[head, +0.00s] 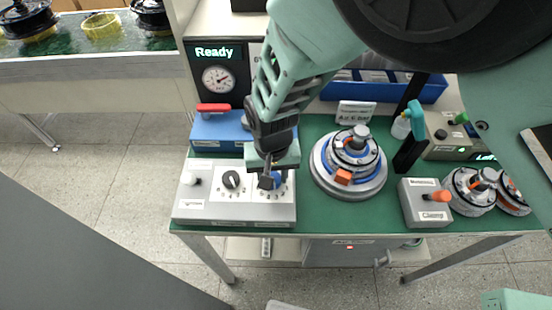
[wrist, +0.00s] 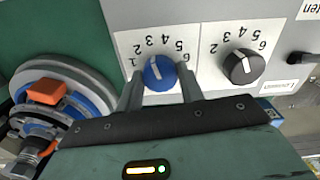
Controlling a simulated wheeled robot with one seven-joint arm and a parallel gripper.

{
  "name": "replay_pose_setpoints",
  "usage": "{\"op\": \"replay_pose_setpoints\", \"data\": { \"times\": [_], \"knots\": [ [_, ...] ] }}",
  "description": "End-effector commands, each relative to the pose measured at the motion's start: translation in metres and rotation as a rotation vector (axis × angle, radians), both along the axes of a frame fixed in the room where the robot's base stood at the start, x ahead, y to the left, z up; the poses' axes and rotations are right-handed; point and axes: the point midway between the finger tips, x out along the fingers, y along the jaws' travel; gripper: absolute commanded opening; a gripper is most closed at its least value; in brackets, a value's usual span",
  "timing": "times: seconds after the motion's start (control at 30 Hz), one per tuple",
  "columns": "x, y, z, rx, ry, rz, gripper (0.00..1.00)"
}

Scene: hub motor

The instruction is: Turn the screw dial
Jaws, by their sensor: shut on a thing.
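A blue dial (wrist: 160,72) with a white pointer line sits on a white numbered plate on the grey control box (head: 208,208). The blue dial also shows in the head view (head: 278,178), partly hidden by my gripper. My gripper (wrist: 160,86) points down over the box and is shut on the blue dial, one finger on each side. In the wrist view the pointer leans up and slightly left, toward the middle numbers. A black dial (wrist: 243,66) with its own numbers is beside it, untouched; it also shows in the head view (head: 231,179). The dials' name labels are too small to read.
A round motor fixture (head: 348,172) with an orange block is close on the right. A dark display (head: 214,52) reads "Ready".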

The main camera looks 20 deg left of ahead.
Motion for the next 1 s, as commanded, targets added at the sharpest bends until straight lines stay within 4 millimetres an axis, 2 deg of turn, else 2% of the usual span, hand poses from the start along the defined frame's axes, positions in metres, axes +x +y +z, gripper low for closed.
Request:
{"op": "replay_pose_setpoints", "data": {
  "times": [0.03,0.07,0.13,0.43,0.57,0.67,1.0],
  "knots": [
    [0.001,0.001,0.001,0.002,-0.002,0.000,0.15],
    [0.001,0.001,0.001,0.002,-0.002,0.000,0.40],
    [0.001,0.001,0.001,0.002,-0.002,0.000,0.59],
    [0.000,0.000,0.001,0.002,-0.002,0.001,0.59],
    [0.001,0.001,0.010,0.004,-0.003,0.001,0.59],
    [0.001,0.002,0.026,0.006,-0.003,0.002,0.59],
    [0.001,0.002,0.105,0.007,-0.004,0.002,0.59]
  ]
}}
